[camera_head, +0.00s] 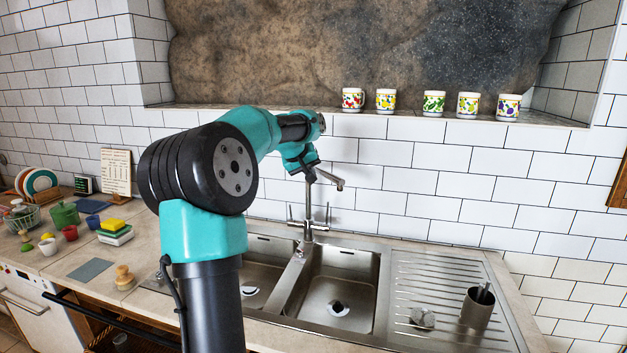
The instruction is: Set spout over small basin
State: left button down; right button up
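The faucet (309,215) stands at the back of the sink, behind the divider between the two basins. Its spout (330,178) sticks out to the right, toward the right basin's side. The left basin (262,246) looks like the small one and is partly hidden by my arm. The larger right basin (357,262) is in full view. My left arm rises from the bottom and reaches over the sink. Its gripper (312,173) is at the top of the faucet, by the spout's base. Its fingers are too small to read, and contact is unclear. My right gripper is not in view.
A ribbed drainboard (440,275) holds a metal cup (477,308) and a crumpled grey object (423,318). Several patterned mugs (386,99) stand on the ledge above.

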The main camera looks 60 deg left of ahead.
pick_arm(q)
jog(key=shift+d+v, duration=0.2)
jog(key=shift+v, duration=1)
jog(key=shift+w, duration=0.15)
jog(key=w+a+r+x, duration=0.1)
jog(key=x, duration=1)
jog(key=shift+w+r, duration=0.25)
jog(key=shift+w, duration=0.3)
jog(key=shift+s+a, duration=0.1)
